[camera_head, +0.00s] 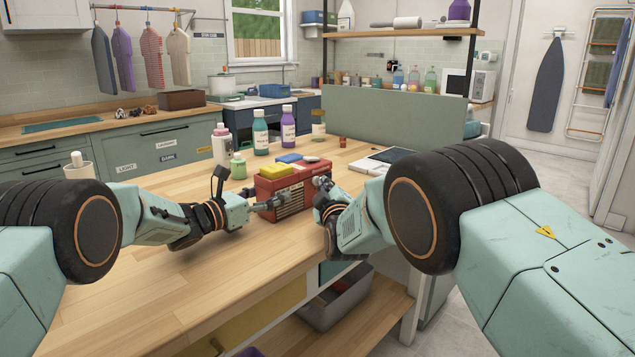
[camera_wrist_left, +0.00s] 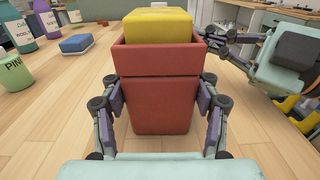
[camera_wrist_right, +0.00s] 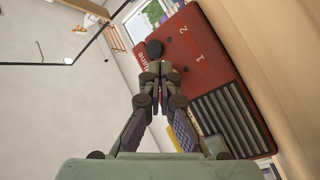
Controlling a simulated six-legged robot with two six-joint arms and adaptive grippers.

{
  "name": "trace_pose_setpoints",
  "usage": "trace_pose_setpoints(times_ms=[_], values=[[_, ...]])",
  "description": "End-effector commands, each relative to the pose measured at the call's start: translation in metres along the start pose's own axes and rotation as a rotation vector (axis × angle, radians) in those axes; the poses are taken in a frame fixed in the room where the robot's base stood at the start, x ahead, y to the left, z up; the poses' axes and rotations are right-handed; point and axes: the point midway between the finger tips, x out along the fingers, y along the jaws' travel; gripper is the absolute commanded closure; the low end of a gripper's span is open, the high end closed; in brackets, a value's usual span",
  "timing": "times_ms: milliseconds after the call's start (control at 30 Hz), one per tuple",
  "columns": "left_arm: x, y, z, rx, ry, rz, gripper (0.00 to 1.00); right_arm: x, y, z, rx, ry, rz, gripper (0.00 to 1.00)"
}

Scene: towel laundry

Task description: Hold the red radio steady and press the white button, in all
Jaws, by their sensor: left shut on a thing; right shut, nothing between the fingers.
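The red radio (camera_head: 293,188) stands on the wooden table near its front edge. My left gripper (camera_head: 264,203) is shut on its end; in the left wrist view the fingers grip both sides of the red body (camera_wrist_left: 160,100). In the right wrist view the radio's front (camera_wrist_right: 205,70) shows a black knob (camera_wrist_right: 154,48), the marks 1 and 2, and a dark grille. My right gripper (camera_wrist_right: 160,68) is shut and empty, its tips close to that front; I cannot tell whether they touch. I cannot make out a white button clearly.
A yellow block (camera_wrist_left: 158,24) sits on top of the radio. A blue sponge (camera_wrist_left: 76,43) lies behind it. Several bottles (camera_head: 260,132) stand at the back. A white flat item (camera_head: 385,160) lies to the right. The table's front left is clear.

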Motion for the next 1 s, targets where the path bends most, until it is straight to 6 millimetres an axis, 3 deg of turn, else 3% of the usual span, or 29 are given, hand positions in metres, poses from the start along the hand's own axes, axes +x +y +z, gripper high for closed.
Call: trace_pose_setpoints(times_ms=[767,1000], values=[[0.0001,-0.0005,-0.0008,0.000,0.001,-0.001,0.92,0.0041,-0.0023,-0.0026,-0.001,0.001,0.000,1.00],[0.0002,-0.0006,-0.0008,0.000,0.001,-0.001,0.92,-0.0039,0.0019,0.0018,-0.003,0.000,-0.001,1.00]])
